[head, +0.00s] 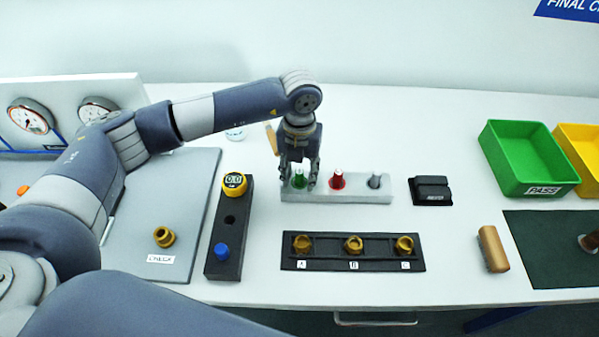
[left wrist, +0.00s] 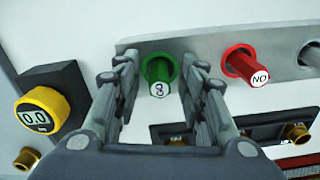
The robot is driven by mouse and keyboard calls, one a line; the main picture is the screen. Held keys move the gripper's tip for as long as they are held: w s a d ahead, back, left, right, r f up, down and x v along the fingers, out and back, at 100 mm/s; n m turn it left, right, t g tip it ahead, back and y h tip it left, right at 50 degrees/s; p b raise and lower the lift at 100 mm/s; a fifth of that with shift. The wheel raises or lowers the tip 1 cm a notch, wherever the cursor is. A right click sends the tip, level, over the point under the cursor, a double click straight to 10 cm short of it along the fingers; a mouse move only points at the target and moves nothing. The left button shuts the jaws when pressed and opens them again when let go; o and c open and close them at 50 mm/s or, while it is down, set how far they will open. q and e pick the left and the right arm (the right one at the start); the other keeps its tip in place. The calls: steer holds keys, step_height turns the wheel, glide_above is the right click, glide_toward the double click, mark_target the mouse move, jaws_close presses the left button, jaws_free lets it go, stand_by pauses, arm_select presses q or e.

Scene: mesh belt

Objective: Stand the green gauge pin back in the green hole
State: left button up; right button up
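The green gauge pin (head: 299,181), marked GO on its end in the left wrist view (left wrist: 159,75), stands upright at the left end of a light grey block (head: 352,197). The hole under it is hidden. My left gripper (head: 299,184) points down over the pin, one finger on each side. In the left wrist view the open fingers (left wrist: 160,78) flank the pin with a small gap on each side. A red pin (head: 337,180), marked NO in the left wrist view, and a grey pin (head: 375,181) stand in the same block. My right gripper is not in view.
A black rack (head: 352,266) with brass fittings lies in front of the block. A dark stand (head: 231,243) with a yellow 0.0 gauge (head: 234,184) is to the left. A black device (head: 431,191) is to the right, and a green bin (head: 528,157) farther right.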

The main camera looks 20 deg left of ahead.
mark_target(300, 171)
arm_select(q)
step_height(300, 171, up, 12)
stand_by(0.5)
stand_by(0.3)
